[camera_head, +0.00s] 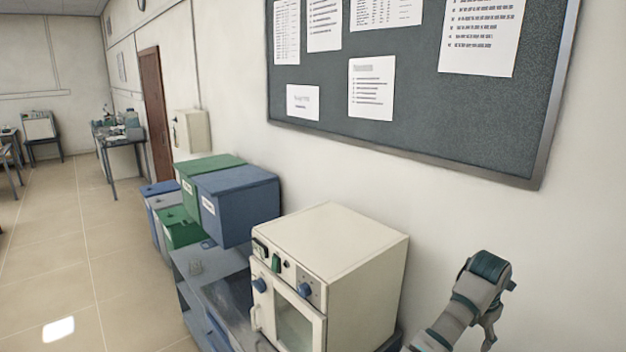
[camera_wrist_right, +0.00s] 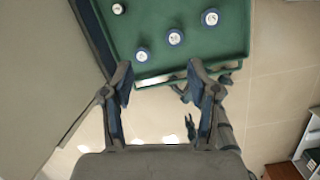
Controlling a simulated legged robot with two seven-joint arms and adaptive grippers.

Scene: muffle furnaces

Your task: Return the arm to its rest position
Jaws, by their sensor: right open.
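My right arm (camera_head: 467,305) is raised at the lower right of the head view, in front of the wall and to the right of the cream furnace (camera_head: 338,262). It is bent, and its gripper end is hard to make out there. In the right wrist view my right gripper (camera_wrist_right: 164,76) has its two fingers wide apart with nothing between them. Beyond them is a green tray (camera_wrist_right: 190,25) with several white and blue round pieces on it. My left gripper cannot be made out in the head view.
The furnace, with its glass door shut, stands on a grey bench (camera_head: 222,290). Blue (camera_head: 240,205) and green (camera_head: 208,172) boxes stand behind it. A notice board (camera_head: 420,130) hangs on the wall. The tiled floor (camera_head: 85,265) at left is clear.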

